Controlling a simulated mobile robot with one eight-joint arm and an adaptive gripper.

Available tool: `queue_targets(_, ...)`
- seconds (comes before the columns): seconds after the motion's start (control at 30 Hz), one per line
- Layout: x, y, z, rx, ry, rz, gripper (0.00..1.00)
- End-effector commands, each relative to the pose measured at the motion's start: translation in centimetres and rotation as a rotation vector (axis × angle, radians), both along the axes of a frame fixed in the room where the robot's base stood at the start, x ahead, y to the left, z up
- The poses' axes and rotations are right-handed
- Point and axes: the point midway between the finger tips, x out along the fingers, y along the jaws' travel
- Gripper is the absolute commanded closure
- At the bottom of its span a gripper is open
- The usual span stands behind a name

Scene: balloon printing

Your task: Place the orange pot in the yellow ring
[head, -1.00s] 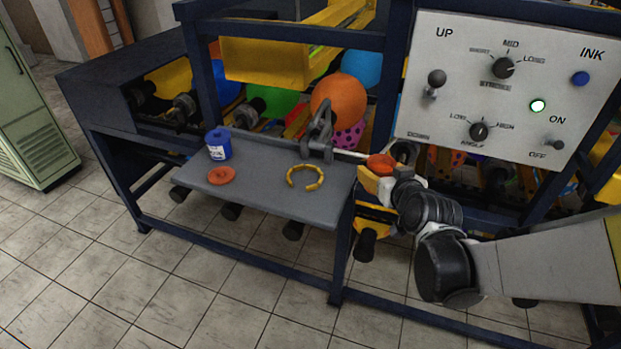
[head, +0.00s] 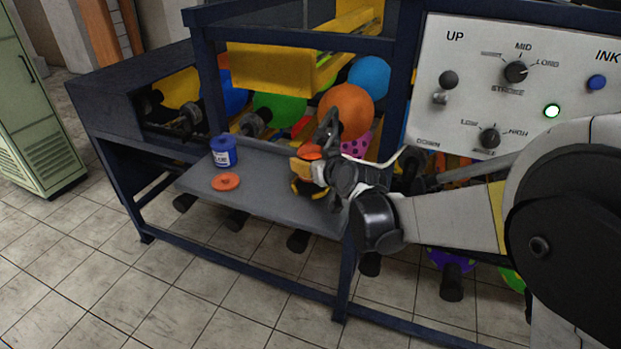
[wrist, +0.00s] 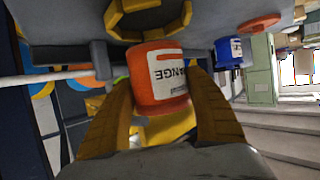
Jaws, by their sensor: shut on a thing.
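The orange pot (head: 311,152) is held by my gripper (head: 308,168) above the right part of the grey shelf. In the wrist view the orange pot (wrist: 160,80), with a white label, sits between the two yellow fingers (wrist: 160,105) of my gripper, which is shut on it. The yellow ring (wrist: 125,25) lies on the shelf close to the pot, cut by the top edge of the wrist view. In the head view the ring is mostly hidden by my gripper. The pot appears beside or above the ring; the exact gap cannot be told.
A blue pot (head: 223,151) stands at the shelf's left, with an orange disc (head: 225,182) lying in front of it. The grey shelf (head: 262,190) is clear between disc and gripper. A metal bracket and balloons are behind; a control panel (head: 470,75) is at right.

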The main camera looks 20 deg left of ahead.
Motion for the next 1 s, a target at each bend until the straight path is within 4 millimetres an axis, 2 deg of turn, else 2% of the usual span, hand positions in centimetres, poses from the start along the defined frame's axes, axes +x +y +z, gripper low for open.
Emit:
queue_targets(0.13,0.1,0.3,-1.0,-0.001,-0.001,-0.001,0.77)
queue_targets(0.33,0.1,0.2,-4.1,0.0,0.0,-0.001,0.77)
queue_targets(0.67,0.1,0.2,-4.3,0.0,0.0,-0.001,0.77)
queue_targets(0.7,0.0,0.2,-4.4,0.0,0.0,-0.001,0.33)
queue_targets(0.77,0.0,0.2,-4.3,-0.001,0.001,-0.001,0.16)
queue_targets(1.0,0.0,0.2,-4.3,0.0,0.0,-0.001,0.16)
